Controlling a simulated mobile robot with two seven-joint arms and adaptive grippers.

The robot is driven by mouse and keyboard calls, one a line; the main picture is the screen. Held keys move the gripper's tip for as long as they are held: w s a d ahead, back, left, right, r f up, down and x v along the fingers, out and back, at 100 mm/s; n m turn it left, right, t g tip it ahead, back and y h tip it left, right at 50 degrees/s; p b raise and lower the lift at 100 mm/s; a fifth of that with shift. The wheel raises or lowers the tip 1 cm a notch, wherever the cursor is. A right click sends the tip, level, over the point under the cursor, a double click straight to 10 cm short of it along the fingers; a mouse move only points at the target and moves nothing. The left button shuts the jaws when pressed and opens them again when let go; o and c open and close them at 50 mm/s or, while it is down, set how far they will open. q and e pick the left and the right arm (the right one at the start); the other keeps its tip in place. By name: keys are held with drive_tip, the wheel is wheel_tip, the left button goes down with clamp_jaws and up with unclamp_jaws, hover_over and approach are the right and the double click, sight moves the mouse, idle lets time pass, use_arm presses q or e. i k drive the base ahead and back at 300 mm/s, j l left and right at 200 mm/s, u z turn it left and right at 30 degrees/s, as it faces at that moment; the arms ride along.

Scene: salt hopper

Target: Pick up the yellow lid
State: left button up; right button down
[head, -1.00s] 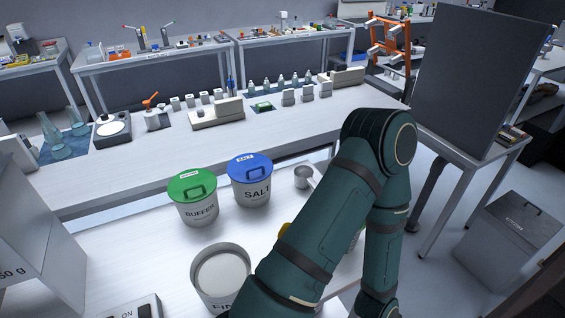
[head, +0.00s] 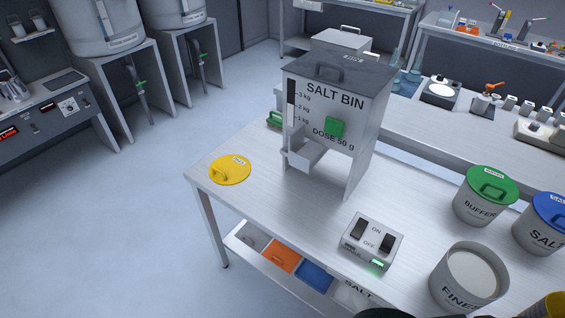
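The yellow lid (head: 230,169) lies flat near the left end of the white table, in front and to the left of the grey salt bin. It is a round disc with a small white label and a yellow handle on its near left side. Nothing touches its visible top. Neither of my grippers shows in the head view, so their state is hidden. A dark rounded edge, perhaps part of my arm, shows at the bottom edge.
The salt bin (head: 340,105) stands right of the lid. A switch box (head: 372,243), an open FINE bucket (head: 470,280), the green-lidded BUFFER bucket (head: 484,200) and a blue-lidded bucket (head: 540,225) stand further right. A lower shelf holds coloured bins. Open floor lies left of the table.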

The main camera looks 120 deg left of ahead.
sight(230, 170)
drive_tip(key=k+l+u, duration=0.15)
drive_tip(key=u, duration=4.15)
drive_tip(key=j+z, duration=0.2)
drive_tip(key=z, duration=0.3)
drive_tip(key=i+j+z, duration=0.1)
drive_tip(key=j+z, duration=0.15)
drive_tip(key=z, duration=0.25)
drive_tip(key=j+z, duration=0.2)
drive_tip(key=z, duration=0.3)
drive_tip(key=k+j+z, duration=0.15)
drive_tip(key=j, duration=0.15)
drive_tip(key=j+z, duration=0.1)
drive_tip(key=j, duration=0.2)
drive_tip(key=k+j+z, duration=0.15)
drive_tip(key=j, duration=0.15)
